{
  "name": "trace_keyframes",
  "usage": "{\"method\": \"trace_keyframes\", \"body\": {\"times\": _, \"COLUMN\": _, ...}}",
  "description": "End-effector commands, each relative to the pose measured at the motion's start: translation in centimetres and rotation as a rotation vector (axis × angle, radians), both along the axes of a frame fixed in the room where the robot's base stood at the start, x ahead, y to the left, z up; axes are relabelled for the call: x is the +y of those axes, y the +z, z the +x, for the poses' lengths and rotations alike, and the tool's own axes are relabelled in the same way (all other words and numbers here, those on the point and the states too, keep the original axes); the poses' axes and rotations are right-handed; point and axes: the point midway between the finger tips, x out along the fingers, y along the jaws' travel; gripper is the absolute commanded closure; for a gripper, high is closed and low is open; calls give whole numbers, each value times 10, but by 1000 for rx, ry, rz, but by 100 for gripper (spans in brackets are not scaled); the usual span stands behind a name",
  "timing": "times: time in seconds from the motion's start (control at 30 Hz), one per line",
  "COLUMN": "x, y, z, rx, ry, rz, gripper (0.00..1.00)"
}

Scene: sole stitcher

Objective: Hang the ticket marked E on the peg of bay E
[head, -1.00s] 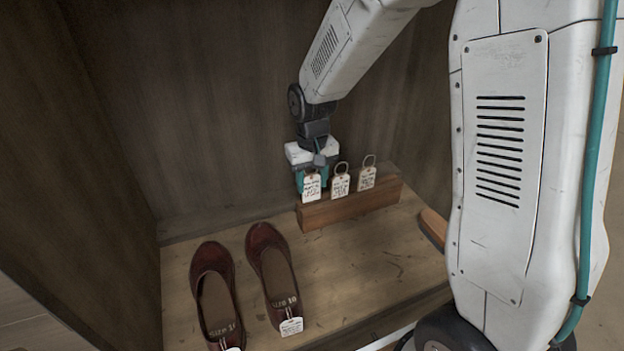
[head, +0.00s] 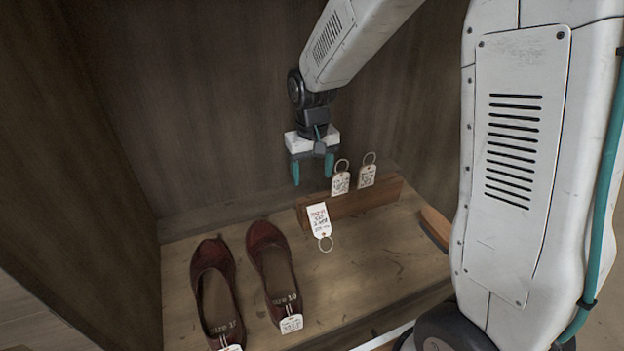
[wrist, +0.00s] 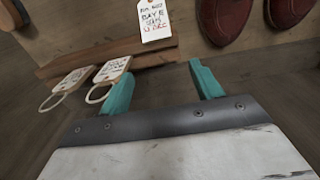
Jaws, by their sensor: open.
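A white ticket (head: 319,218), with lettering that appears to read "BAY E" in the wrist view (wrist: 155,20), is off its place at the left end of the wooden block. It is tipped over at the block's front, its wire ring (head: 325,244) pointing down and toward the front. I cannot tell whether it lies on the shelf or is still falling. My gripper (head: 312,176) is open above and behind the block's left end. Nothing is between its teal fingers (wrist: 162,72). No peg of bay E is identifiable.
Two other ringed tickets (head: 340,183) (head: 366,176) stand in the wooden block (head: 352,204). A pair of dark red shoes (head: 272,262) with tags is at the front left. Dark cabinet walls (head: 190,110) enclose the left and back.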

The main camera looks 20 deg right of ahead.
Motion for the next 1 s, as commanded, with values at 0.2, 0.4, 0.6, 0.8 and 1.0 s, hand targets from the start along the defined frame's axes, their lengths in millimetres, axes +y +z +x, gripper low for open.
{"method": "trace_keyframes", "body": {"times": 0.2, "x": 0, "y": 53, "z": 1, "rx": -6, "ry": 0, "rz": 0, "gripper": 36}}
{"method": "trace_keyframes", "body": {"times": 0.4, "x": 0, "y": 86, "z": 1, "rx": -4, "ry": 0, "rz": 0, "gripper": 36}}
{"method": "trace_keyframes", "body": {"times": 0.6, "x": 0, "y": 100, "z": 0, "rx": -2, "ry": 0, "rz": 0, "gripper": 36}}
{"method": "trace_keyframes", "body": {"times": 0.8, "x": -3, "y": 111, "z": -14, "rx": -9, "ry": -1, "rz": 0, "gripper": 36}}
{"method": "trace_keyframes", "body": {"times": 1.0, "x": -14, "y": 150, "z": -87, "rx": -45, "ry": -1, "rz": 1, "gripper": 36}}
